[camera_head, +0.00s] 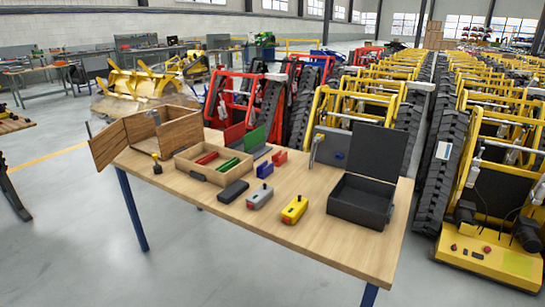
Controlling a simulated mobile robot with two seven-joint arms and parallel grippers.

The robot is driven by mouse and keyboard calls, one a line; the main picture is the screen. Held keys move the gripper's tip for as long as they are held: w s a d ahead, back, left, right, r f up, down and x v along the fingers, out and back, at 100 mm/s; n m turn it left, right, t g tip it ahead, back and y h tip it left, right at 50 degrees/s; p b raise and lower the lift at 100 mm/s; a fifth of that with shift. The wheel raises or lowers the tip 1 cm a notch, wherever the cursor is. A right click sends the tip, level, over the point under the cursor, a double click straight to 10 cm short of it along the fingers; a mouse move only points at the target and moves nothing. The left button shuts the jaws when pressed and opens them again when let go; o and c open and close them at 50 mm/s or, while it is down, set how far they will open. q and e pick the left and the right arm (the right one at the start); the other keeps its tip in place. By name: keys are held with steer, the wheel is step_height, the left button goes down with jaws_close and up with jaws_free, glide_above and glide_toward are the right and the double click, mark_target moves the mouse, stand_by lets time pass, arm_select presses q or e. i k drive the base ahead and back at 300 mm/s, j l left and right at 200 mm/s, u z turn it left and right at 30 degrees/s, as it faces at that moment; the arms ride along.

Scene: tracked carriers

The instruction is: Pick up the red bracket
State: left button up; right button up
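A small red block-like piece, seemingly the red bracket (280,157), lies on the wooden table (330,240) toward its back middle, next to a blue piece (265,169). It is too small for its exact shape to be clear. A long red piece (206,158) lies beside a green one (228,165) inside the open wooden tray (198,174). Neither of my grippers is in view.
An open wooden box (178,132) stands at the table's left end. An open black case (362,200) stands at the right. Black, grey and yellow (294,209) handheld units lie along the front. Tracked carriers (440,130) fill the floor behind and right.

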mark_target(280, 158)
steer(key=i+j, duration=0.75)
steer(key=j, duration=0.25)
steer(key=i+j+z, duration=0.1)
steer(key=i+j, duration=0.3)
steer(key=j, duration=0.15)
